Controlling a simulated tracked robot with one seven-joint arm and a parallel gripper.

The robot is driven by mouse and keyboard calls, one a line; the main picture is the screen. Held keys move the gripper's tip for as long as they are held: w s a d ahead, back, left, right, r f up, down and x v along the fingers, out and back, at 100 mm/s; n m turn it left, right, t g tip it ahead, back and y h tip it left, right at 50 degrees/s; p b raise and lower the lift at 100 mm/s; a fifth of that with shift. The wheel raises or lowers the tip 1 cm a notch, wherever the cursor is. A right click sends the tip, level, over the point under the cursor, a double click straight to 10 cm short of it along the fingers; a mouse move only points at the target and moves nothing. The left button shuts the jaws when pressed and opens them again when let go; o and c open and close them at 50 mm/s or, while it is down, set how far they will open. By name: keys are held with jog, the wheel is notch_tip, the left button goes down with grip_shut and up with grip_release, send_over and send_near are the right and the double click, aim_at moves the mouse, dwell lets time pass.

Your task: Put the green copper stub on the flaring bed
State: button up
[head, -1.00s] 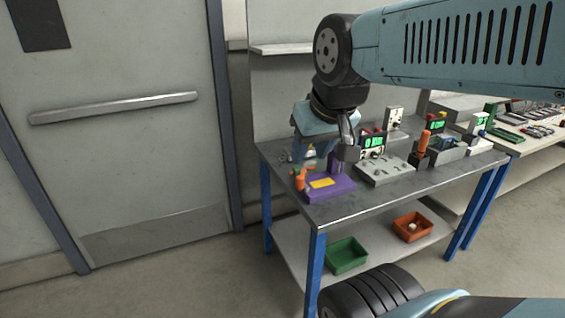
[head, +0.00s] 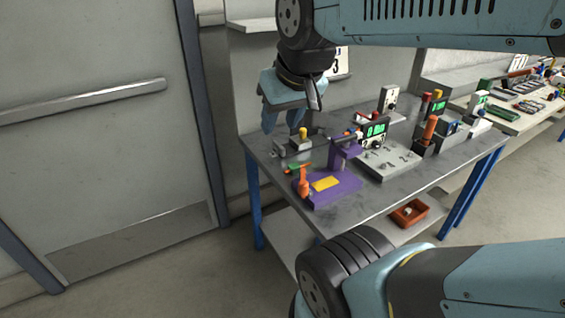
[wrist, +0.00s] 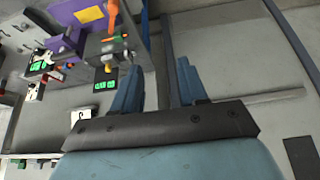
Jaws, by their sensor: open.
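My gripper (head: 281,122) is open and empty, above the back left corner of the grey workbench (head: 350,205). In the wrist view its two blue fingers (wrist: 157,85) stand apart with nothing between them. A small green piece (head: 294,168), possibly the green copper stub, shows at the orange clamp (head: 304,183) on the purple fixture (head: 343,192); I cannot tell whether it is held there. The fixture has a yellow plate (head: 326,184) and a purple post. I cannot tell for sure which is the flaring bed.
A small grey device with a yellow knob (head: 303,134) stands behind the fixture. Instruments with green displays (head: 375,131) and an orange-handled tool (head: 430,128) stand farther right. An orange bin (head: 410,213) is on the lower shelf. The bench's front strip is clear.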

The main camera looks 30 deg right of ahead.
jog(key=shift+o, duration=0.3)
jog(key=shift+o, duration=0.8)
jog(key=shift+w, duration=0.1)
jog(key=shift+o, duration=0.8)
jog(key=shift+w+d+f, duration=0.15)
jog(key=shift+w, duration=0.1)
jog(key=w+d+f+n+g+h, duration=0.1)
jog(key=w+d+f+n+h, duration=0.1)
jog(key=w+f+n, duration=0.1)
jog(key=w+d+f+n+g+h, duration=0.1)
jog(key=w+f+n+g+h, duration=0.1)
jog(key=w, duration=0.4)
jog(key=w+d+f+n+g+h, duration=0.1)
jog(key=w+d+f+n, duration=0.1)
jog(key=w+f+n, duration=0.2)
jog(key=shift+w+d+f+g+h, duration=0.15)
jog(key=shift+f+g+h, duration=0.05)
jog(key=shift+f, duration=0.15)
jog(key=shift+w+d+f+g+h, duration=0.1)
jog(key=shift+d+f+g+h, duration=0.1)
jog(key=shift+f, duration=0.1)
jog(key=n+h, duration=0.3)
jog(key=n, duration=0.6)
send_near(292, 166)
jog(key=x, duration=0.4)
jog(key=shift+f, duration=0.35)
jog(key=shift+x, duration=2.55)
